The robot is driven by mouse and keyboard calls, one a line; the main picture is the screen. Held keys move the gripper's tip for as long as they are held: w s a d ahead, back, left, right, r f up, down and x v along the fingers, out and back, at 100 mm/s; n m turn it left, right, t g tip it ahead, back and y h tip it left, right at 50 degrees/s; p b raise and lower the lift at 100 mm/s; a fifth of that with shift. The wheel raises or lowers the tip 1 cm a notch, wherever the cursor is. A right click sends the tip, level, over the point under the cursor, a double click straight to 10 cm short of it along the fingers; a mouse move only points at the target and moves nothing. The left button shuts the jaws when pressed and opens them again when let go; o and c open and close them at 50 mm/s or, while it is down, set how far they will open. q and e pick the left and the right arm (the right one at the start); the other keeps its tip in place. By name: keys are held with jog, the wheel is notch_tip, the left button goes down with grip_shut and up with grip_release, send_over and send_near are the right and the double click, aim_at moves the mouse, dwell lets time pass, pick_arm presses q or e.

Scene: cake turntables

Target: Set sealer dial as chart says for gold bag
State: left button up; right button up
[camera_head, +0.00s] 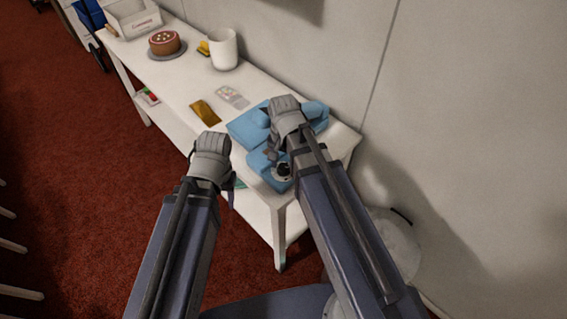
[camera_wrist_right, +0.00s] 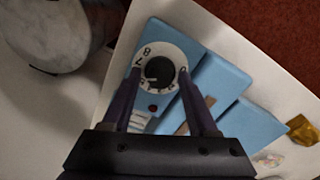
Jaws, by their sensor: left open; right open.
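The blue sealer (camera_head: 246,127) sits on the near end of the white table; it also shows in the right wrist view (camera_wrist_right: 222,82). Its dial has a black knob (camera_wrist_right: 159,70) on a white numbered ring (camera_wrist_right: 147,50); 8 and 7 are readable at upper left, but I cannot tell the setting. My right gripper (camera_wrist_right: 158,84) is open, with its fingers on either side of the dial; contact is unclear. The gold bag (camera_head: 205,112) lies flat beyond the sealer. My left gripper (camera_head: 230,184) is open beside the table's front edge.

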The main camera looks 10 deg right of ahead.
aim_at(284, 166)
jog(key=shift+r+p, duration=3.75)
jog(key=shift+r, duration=0.15)
jog(key=s+a+n+h, duration=0.1)
jog(key=s+a+n, duration=0.6)
jog(key=n, duration=0.4)
jog(key=shift+s+a, duration=0.2)
jog(key=shift+s, duration=0.45)
